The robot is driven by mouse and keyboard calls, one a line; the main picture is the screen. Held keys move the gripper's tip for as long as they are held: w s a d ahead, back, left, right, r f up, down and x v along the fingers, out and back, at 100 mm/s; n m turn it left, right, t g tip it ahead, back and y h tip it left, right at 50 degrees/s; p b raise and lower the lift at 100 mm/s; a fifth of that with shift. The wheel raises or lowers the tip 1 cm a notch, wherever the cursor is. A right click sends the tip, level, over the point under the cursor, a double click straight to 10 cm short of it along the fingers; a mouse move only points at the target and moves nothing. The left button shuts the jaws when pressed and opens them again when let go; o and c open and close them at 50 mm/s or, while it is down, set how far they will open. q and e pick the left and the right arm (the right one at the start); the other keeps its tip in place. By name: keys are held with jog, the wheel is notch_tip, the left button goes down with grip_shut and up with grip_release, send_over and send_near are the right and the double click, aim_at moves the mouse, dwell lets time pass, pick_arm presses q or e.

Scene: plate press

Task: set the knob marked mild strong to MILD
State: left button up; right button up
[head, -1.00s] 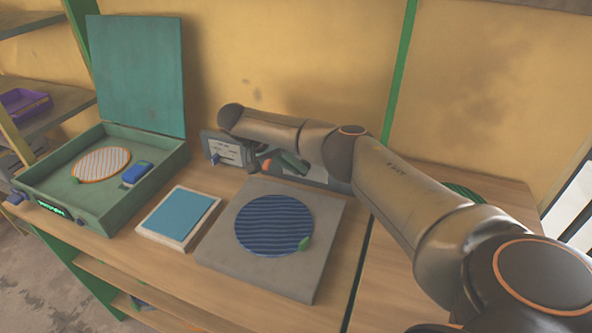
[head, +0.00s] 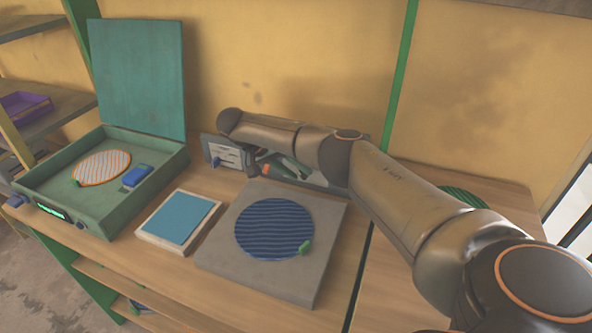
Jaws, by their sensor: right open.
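A grey panel (head: 224,153) with a pale face and printed lines stands at the back against the wall. A small blue knob (head: 216,162) sits on its lower left; its lettering is too small to read. My left gripper is not in view.
The open teal box (head: 92,222) holds an orange-rimmed striped disc (head: 102,167) and a blue block (head: 138,175). A blue-topped pad (head: 180,218) and a grey slab (head: 225,232) with a blue striped disc (head: 270,228) lie in front of the panel.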

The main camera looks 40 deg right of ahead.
jog(key=b+v, duration=0.1)
jog(key=v, duration=1.1)
jog(key=shift+a+r+b, duration=0.15)
jog(key=shift+r+b, duration=0.05)
jog(key=shift+b, duration=0.1)
jog(key=shift+f, duration=0.1)
dwell(0.3)
